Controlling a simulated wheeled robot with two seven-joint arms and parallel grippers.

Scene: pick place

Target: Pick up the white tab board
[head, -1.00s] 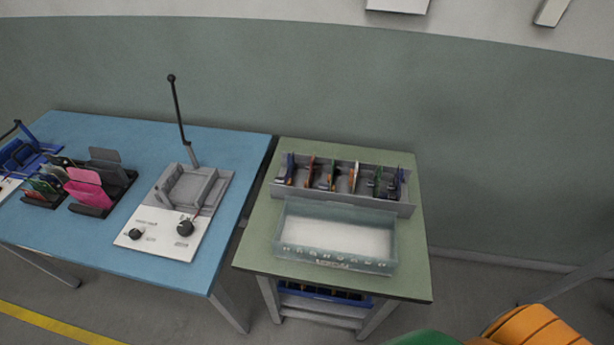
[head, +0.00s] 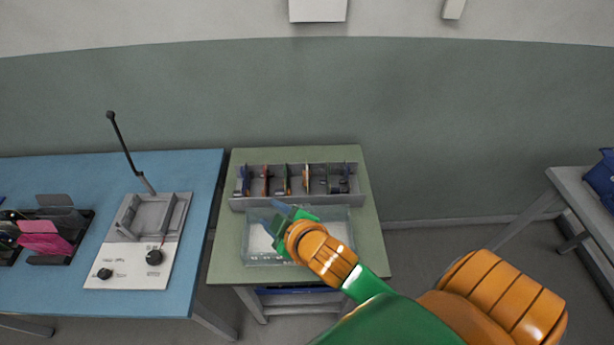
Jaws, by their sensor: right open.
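A grey slotted rack (head: 285,202) at the back of the green table holds several thin upright boards in different colours. One board with a pale and orange edge (head: 307,178) stands right of the rack's middle; it is too small to tell whether its tab is white. My right gripper (head: 276,219) is open above the clear bin, in front of the rack and apart from the boards. I see nothing between its fingers, though the hand partly hides them. My left gripper is out of view.
The translucent bin (head: 344,243) with a white floor stands in front of the rack on the green table (head: 226,262). Left is a blue table (head: 84,177) with a grey fixture (head: 150,215), its upright lever (head: 122,145) and a pink card (head: 45,243). Another table (head: 567,186) stands far right.

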